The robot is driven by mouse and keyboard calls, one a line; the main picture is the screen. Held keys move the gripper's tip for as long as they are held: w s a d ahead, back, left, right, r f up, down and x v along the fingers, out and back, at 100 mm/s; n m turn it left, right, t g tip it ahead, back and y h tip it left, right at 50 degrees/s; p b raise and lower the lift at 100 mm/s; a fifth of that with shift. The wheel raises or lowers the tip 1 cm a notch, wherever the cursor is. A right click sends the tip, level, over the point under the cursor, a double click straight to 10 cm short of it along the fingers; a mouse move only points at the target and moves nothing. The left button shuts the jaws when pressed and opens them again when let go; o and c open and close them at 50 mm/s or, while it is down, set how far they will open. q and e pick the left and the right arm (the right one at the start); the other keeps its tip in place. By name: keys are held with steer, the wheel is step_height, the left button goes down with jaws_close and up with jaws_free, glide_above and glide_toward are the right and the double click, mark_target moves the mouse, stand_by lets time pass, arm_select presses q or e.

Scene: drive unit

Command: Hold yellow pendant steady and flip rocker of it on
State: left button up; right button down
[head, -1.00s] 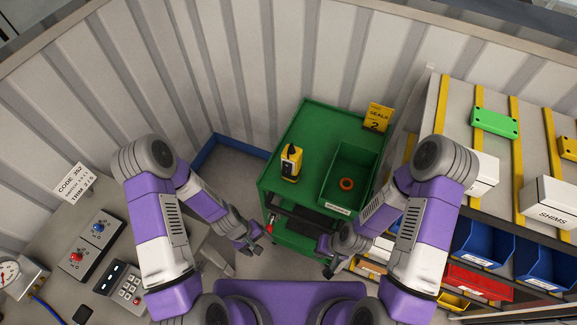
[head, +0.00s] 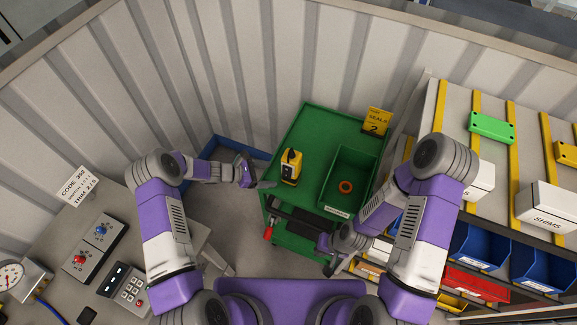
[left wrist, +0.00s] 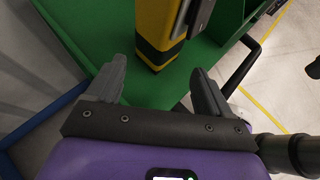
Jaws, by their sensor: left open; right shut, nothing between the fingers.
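The yellow pendant (head: 291,165), with black parts, stands upright on the left part of the green cart's top. It also shows in the left wrist view (left wrist: 152,28), ahead of the fingers and between their directions, with a grey part on its side. My right gripper (head: 329,264) is shut and empty, low in front of the cart.
The green cart (head: 317,122) carries a green bin (head: 368,160) with an orange ring (head: 345,187) in it, right of the pendant. A control desk is at left, and shelves with blue bins (head: 479,246) are at right.

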arm_select(q)
steer(key=b, duration=0.4)
glide_toward(301, 175)
steer(key=shift+w+d+f, duration=0.25)
steer(key=shift+d+f, duration=0.2)
steer(key=shift+f, duration=0.1)
steer(key=shift+w+d+f, duration=0.25)
steer(key=shift+d+f, duration=0.2)
steer(key=shift+f, duration=0.15)
steer(key=shift+b+x, duration=0.65)
steer(key=shift+x, duration=0.35)
steer(key=shift+d+r, duration=0.1)
steer(key=shift+r, duration=0.1)
jaws_close()
steer(key=shift+o, duration=0.4)
jaws_free()
